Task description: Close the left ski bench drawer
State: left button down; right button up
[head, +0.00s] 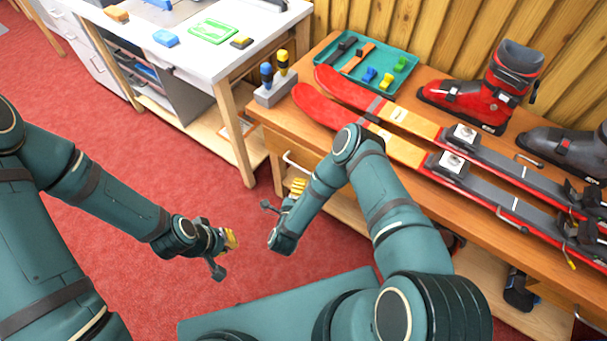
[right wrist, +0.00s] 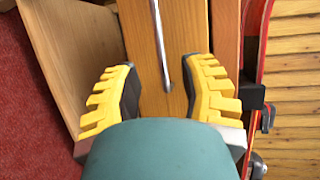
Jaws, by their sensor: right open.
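The left ski bench drawer shows a wooden front (right wrist: 138,30) with a silver bar handle (right wrist: 160,45) in the right wrist view. In the head view the handle (head: 299,163) is on the bench front, partly hidden by my right arm. I cannot tell how far the drawer stands out. My right gripper (right wrist: 162,78) is open, with its yellow fingers on either side of the handle's line; contact is not clear. It also shows below the handle in the head view (head: 297,188). My left gripper (head: 231,239) hangs over the red floor, apart from the bench; its finger opening is unclear.
The ski bench (head: 440,95) carries two red skis (head: 341,88), ski boots (head: 487,90), a teal tray (head: 385,68) and a grey holder (head: 275,92) with two bottles. A white-topped workbench (head: 190,65) stands at the back left. Red floor (head: 150,165) is clear between.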

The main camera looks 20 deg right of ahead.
aim_at(304, 170)
jog(key=b+x, duration=0.1)
jog(key=x, duration=0.7)
jog(key=shift+w+d, duration=0.1)
jog(key=shift+w, duration=0.05)
jog(key=shift+c, duration=0.4)
grip_shut()
